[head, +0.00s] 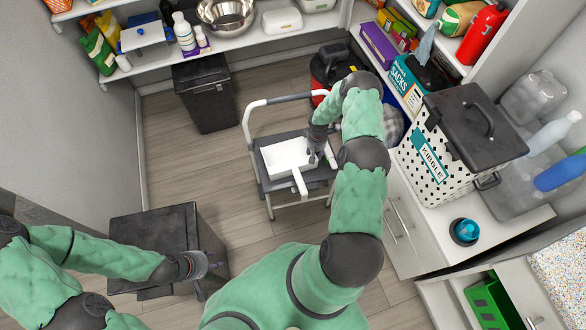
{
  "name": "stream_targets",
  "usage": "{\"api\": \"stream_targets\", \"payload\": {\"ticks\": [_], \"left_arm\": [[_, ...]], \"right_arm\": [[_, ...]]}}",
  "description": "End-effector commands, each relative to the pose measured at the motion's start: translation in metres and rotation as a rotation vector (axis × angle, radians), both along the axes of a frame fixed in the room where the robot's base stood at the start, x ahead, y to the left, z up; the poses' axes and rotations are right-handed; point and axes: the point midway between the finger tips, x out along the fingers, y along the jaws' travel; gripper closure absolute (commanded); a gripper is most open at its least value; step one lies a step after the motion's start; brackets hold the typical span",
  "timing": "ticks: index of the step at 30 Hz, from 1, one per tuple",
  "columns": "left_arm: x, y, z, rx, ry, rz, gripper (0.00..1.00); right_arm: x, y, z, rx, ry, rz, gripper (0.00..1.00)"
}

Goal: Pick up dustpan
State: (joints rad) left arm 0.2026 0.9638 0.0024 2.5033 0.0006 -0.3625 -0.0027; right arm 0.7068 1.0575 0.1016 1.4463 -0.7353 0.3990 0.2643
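A white dustpan (284,156) lies on the dark top of a small step stool (262,180) with a pale frame. Its short handle (299,183) points toward me. My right gripper (318,158) points down at the right edge of the dustpan. Its fingers are small and partly hidden by my own wrist, so I cannot tell whether they touch or grip it. My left gripper (205,264) is low on the left, over a black bin (155,225), well away from the dustpan. I cannot tell its finger opening.
Another black bin (205,95) stands under the back shelf, which holds a steel bowl (226,14). A white kibble basket (440,165) with a dark lid stands on the right counter. A black and red object (330,65) stands behind the stool. The floor (180,165) left of the stool is clear.

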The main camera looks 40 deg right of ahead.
Motion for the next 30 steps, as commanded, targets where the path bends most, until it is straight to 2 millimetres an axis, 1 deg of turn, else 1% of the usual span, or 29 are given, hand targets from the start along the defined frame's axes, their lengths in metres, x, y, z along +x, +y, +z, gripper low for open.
{"api": "stream_targets", "payload": {"ticks": [1, 3, 9, 10, 11, 12, 13, 14, 25, 30], "left_arm": [[0.0, 0.0, -0.0022, 0.0, 0.0, 0.0, 0.6], [-0.0001, 0.0, -0.0024, 0.0, 0.0, 0.0, 0.6], [0.0, 0.0, -0.0018, 0.0, 0.0, 0.0, 0.6], [0.0, 0.0, -0.0017, 0.0, 0.0, 0.0, 0.6], [0.0, 0.0, -0.0017, 0.0, 0.0, 0.0, 0.6], [0.0, 0.0, -0.0018, 0.0, 0.0, 0.0, 0.6], [0.0, 0.0, -0.0018, 0.0, 0.0, 0.0, 0.6], [0.0, 0.0, -0.0018, 0.0, 0.0, 0.0, 0.6], [0.0, 0.0, -0.0016, 0.0, 0.0, 0.0, 0.6], [0.0, 0.0, 0.0024, 0.0, 0.0, 0.0, 0.6]], "right_arm": [[-0.0001, 0.0001, -0.0049, 0.0, 0.0, 0.0, 0.61], [-0.0002, 0.0002, -0.0066, 0.0, 0.0, 0.0, 0.61], [-0.0002, 0.0001, -0.0059, 0.0, 0.0, 0.0, 0.61], [-0.0002, 0.0001, -0.0059, 0.0, 0.0, 0.0, 0.67], [-0.0002, 0.0001, -0.0059, 0.0, 0.0, 0.0, 0.76], [-0.0002, 0.0001, -0.0059, 0.0, 0.0, 0.0, 0.87], [-0.0002, 0.0001, -0.0059, 0.0, 0.0, 0.0, 0.95], [-0.0002, 0.0001, -0.0059, 0.0, 0.0, 0.0, 1.0], [0.0, -0.0001, -0.0054, 0.0, 0.0, 0.0, 1.0], [0.0003, -0.0004, 0.0017, -0.001, -0.001, 0.0, 1.0]]}}
